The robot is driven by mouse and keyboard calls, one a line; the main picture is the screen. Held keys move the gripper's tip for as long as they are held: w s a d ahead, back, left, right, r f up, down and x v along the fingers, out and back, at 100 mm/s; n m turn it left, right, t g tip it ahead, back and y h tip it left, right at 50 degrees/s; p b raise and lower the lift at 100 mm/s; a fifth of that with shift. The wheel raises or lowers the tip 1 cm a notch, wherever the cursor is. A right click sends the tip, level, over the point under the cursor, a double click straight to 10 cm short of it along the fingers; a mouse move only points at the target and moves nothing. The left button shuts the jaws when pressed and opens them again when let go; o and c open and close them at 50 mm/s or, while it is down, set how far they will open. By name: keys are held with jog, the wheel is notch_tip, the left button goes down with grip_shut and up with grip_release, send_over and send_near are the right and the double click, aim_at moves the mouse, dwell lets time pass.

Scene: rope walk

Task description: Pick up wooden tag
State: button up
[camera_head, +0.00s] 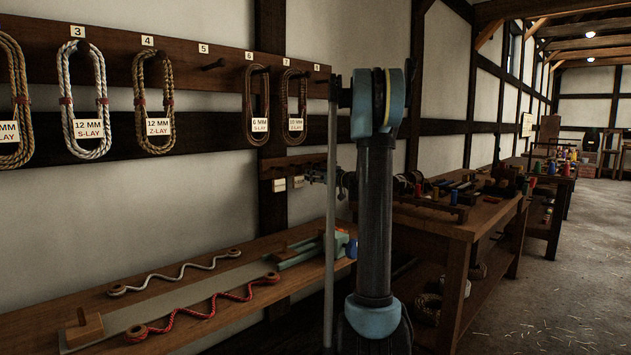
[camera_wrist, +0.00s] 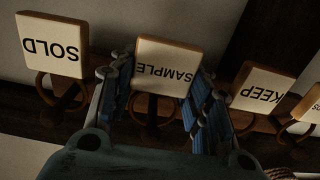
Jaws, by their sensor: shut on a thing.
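Wooden tags with pale lettered faces hang in a row in the wrist view, upside down to that camera. The SAMPLE tag (camera_wrist: 165,62) is in the middle, between the two blue-padded fingers of my gripper (camera_wrist: 160,95), which is shut on it. The SOLD tag (camera_wrist: 52,46) is to its left and the KEEP tag (camera_wrist: 265,87) to its right, both apart from the fingers. A further tag (camera_wrist: 309,107) is cut off by the right edge. In the head view my gripper (camera_head: 318,176) is at the small peg rail (camera_head: 285,169), partly hidden by my arm.
Rope coils (camera_head: 88,98) hang on a numbered peg board (camera_head: 197,60) above. A bench (camera_head: 60,318) below holds a white rope (camera_head: 180,272) and a red rope (camera_head: 210,308). A cluttered workbench (camera_head: 455,228) stands to the right; the floor (camera_head: 570,270) beyond is open.

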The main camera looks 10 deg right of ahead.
jog(key=shift+r, duration=0.1)
jog(key=shift+r, duration=0.25)
jog(key=v, duration=1.8)
jog(key=shift+r, duration=0.35)
jog(key=v, duration=1)
dwell(0.8)
